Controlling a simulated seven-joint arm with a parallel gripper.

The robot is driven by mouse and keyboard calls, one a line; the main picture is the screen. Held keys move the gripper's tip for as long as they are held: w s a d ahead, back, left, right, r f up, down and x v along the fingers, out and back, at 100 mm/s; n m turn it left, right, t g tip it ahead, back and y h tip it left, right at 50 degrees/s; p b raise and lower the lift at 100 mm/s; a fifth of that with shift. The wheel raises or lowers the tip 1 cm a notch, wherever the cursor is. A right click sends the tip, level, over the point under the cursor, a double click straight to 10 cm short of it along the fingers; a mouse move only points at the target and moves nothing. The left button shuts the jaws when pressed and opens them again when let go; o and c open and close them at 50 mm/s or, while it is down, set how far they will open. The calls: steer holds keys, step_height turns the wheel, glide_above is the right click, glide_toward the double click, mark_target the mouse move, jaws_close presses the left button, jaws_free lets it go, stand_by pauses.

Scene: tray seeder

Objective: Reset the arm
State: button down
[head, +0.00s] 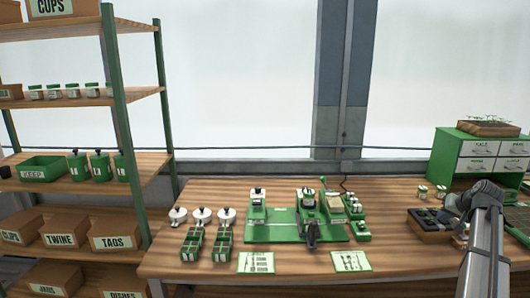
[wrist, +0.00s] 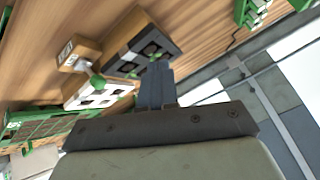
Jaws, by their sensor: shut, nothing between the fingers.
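My arm (head: 487,235) rises at the right end of the bench in the head view and bends over left near a dark-celled tray (head: 428,236). My gripper (wrist: 155,72) shows in the wrist view with its two dark fingers together and nothing between them. Beyond the fingertips, the wrist view shows the wooden bench, a dark tray (wrist: 132,66) with cells and a white-topped tray (wrist: 92,98). The fingertips appear close to the dark tray; I cannot tell the gap. The fingers are not clear in the head view.
The green seeder (head: 275,233) stands mid-bench, with white-lidded pots (head: 200,216) and green cell trays (head: 192,244) to its left. Two cards (head: 256,263) lie in front. A green drawer cabinet (head: 452,150) stands back right. Shelves (head: 120,120) fill the left.

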steer(key=s+d+f+m+h, duration=0.1)
steer(key=s+d+f+h, duration=0.15)
steer(key=s+d, duration=0.95)
steer(key=s+d+f+g, duration=0.1)
steer(key=d+f+g, duration=0.1)
steer(key=d+f, duration=0.3)
steer(key=w+a+f+g+y, duration=0.1)
steer(key=a+f+g+y, duration=0.15)
steer(key=a+f, duration=1.8)
steer(key=s+a+f+n+g+y, duration=0.1)
steer(key=s+a+f+g, duration=0.15)
steer(key=a+f, duration=0.65)
steer(key=s+a+f+n+g+y, duration=0.1)
steer(key=s+a+f, duration=0.2)
steer(key=a+f, duration=0.55)
steer(key=s+a+f+n+g, duration=0.25)
steer(key=s+a+f, duration=0.65)
steer(key=s+a, duration=0.5)
steer(key=s+a+f+n+g+h, duration=0.1)
steer(key=s+a, duration=0.3)
steer(key=s, duration=0.5)
steer(key=s+a+f+n+g+h, duration=0.1)
steer(key=s+a+f+g, duration=0.2)
steer(key=s, duration=0.6)
steer(key=shift+s+a+f, duration=0.4)
steer(key=shift+a+f, duration=0.05)
steer(key=shift+a, duration=0.55)
